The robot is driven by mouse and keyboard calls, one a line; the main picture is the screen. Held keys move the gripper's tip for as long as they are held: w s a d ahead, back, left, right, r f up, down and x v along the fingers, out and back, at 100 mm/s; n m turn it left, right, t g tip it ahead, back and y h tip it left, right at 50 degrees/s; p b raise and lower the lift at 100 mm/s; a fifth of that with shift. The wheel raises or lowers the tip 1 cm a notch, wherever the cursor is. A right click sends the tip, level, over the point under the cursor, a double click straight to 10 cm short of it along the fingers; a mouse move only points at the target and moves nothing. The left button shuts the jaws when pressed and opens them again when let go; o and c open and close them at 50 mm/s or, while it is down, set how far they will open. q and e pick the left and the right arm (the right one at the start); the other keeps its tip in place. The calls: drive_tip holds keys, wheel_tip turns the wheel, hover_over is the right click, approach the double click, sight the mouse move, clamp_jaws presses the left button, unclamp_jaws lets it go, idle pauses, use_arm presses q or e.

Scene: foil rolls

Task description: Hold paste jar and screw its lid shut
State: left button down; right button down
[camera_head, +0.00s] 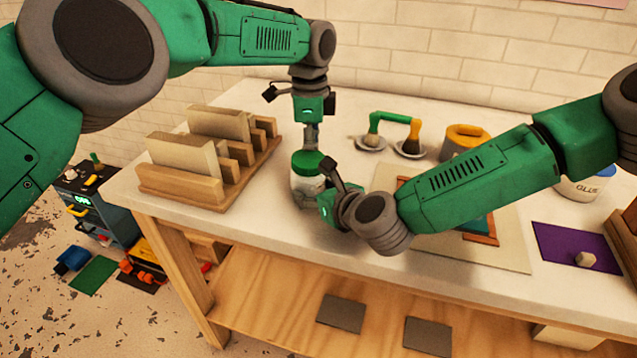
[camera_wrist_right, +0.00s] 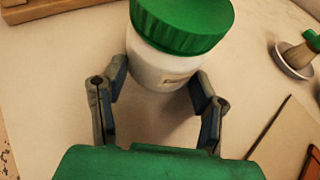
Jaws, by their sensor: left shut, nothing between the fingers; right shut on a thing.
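The white paste jar (camera_head: 302,184) stands upright on the white table, with its green lid (camera_head: 306,162) on top. The right wrist view shows the jar (camera_wrist_right: 165,66) and the ribbed green lid (camera_wrist_right: 183,27) close up; I cannot tell how tightly the lid sits. My right gripper (camera_head: 326,183) is shut on the jar's body from the right; its fingers (camera_wrist_right: 160,88) flank the jar's lower part. My left gripper (camera_head: 311,143) points straight down just above the lid, shut and empty. I cannot tell whether its fingertips touch the lid.
A wooden rack (camera_head: 196,188) with upright boards stands left of the jar. Brushes in small dishes (camera_head: 411,148), a yellow-topped container (camera_head: 465,136) and a glue tub (camera_head: 582,187) stand to the right. A purple mat (camera_head: 566,243) lies at the front right.

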use_arm(q)
drive_tip(key=shift+s+a+f, duration=0.25)
drive_tip(key=shift+a+f, duration=0.05)
drive_tip(key=shift+a, duration=0.15)
drive_tip(key=c, duration=1.7)
unclamp_jaws()
drive_tip(key=shift+a, duration=0.15)
drive_tip(key=shift+o, duration=0.7)
drive_tip(key=shift+w, duration=0.1)
drive_tip(key=shift+r, duration=0.1)
